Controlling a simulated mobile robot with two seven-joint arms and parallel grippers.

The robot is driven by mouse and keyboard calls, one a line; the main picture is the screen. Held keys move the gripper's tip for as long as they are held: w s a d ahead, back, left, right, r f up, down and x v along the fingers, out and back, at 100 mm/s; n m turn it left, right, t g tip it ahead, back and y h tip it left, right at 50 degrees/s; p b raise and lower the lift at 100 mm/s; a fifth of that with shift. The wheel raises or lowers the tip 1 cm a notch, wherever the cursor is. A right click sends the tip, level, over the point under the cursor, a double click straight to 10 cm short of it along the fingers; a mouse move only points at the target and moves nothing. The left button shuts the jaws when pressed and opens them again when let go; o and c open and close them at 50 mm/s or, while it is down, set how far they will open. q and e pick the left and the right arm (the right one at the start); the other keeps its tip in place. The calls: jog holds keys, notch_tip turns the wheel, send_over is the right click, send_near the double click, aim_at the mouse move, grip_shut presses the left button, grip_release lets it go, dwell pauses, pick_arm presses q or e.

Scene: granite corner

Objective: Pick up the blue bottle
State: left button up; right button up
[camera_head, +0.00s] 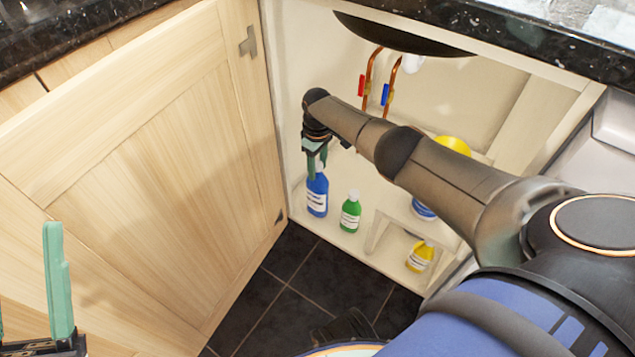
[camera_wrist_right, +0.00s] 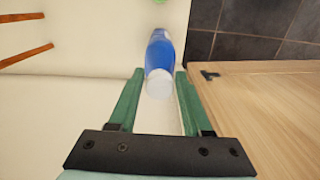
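The blue bottle (camera_head: 317,197) stands upright in the open sink cabinet, at the left of its floor. In the right wrist view, the blue bottle (camera_wrist_right: 159,52) has its white cap toward the camera. My right gripper (camera_head: 315,165) points down over the bottle's top. In the right wrist view, my right gripper's green fingers (camera_wrist_right: 158,76) are apart, one on each side of the cap, with gaps visible. My left gripper (camera_head: 30,285) is at the lower left of the head view, fingers apart and empty, partly cut off by the frame edge.
A green bottle (camera_head: 350,212) stands just right of the blue one. A yellow bottle (camera_head: 420,256) stands further right by a low shelf. Copper pipes (camera_head: 371,75) rise behind my right arm. The open wooden door (camera_head: 150,170) fills the left side.

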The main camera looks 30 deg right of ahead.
grip_shut()
dwell(1.0)
